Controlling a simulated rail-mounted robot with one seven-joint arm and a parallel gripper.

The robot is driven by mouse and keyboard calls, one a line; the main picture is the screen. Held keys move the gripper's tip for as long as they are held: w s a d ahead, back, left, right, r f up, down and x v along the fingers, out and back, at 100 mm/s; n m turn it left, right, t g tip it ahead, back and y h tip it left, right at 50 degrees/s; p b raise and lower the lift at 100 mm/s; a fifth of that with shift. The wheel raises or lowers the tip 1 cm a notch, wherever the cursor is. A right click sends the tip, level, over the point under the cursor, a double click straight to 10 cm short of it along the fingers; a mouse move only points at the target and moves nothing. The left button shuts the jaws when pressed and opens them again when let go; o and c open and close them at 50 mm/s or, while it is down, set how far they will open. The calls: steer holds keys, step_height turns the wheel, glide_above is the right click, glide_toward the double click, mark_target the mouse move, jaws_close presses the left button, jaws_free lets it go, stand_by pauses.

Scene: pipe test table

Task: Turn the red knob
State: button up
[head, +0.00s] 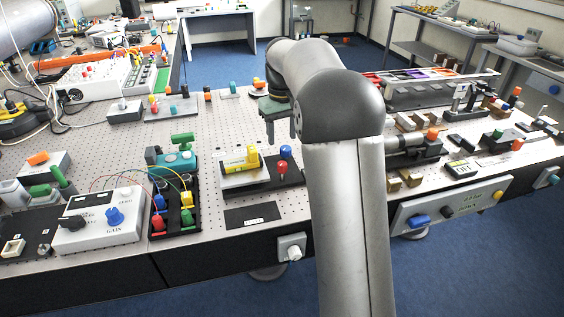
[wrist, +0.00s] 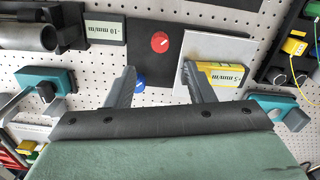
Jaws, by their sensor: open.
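The red knob (head: 282,166) stands on a dark plate near the table's front edge, left of my arm. In the wrist view the red knob (wrist: 160,42) is round with a small pale mark, seen from above on the black plate (wrist: 145,20). My gripper (head: 283,127) is above and behind the plate in the head view. In the wrist view my gripper (wrist: 158,70) has its two fingers apart with nothing between them. The red knob lies beyond the fingertips, within the gap's width. A blue knob (wrist: 140,83) sits beside the left finger.
A yellow block (head: 239,158) on a white plate stands left of the knobs; in the wrist view the yellow block (wrist: 222,75) lies by the right finger. A teal device (head: 178,158) and a black box with coloured plugs (head: 175,208) are farther left. Bare perforated tabletop (head: 215,115) lies behind.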

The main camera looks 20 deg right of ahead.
mark_target(282, 163)
step_height(282, 163, down, 10)
steer(key=shift+f+p, duration=0.1)
steer(key=shift+p, duration=0.25)
steer(key=c, duration=1)
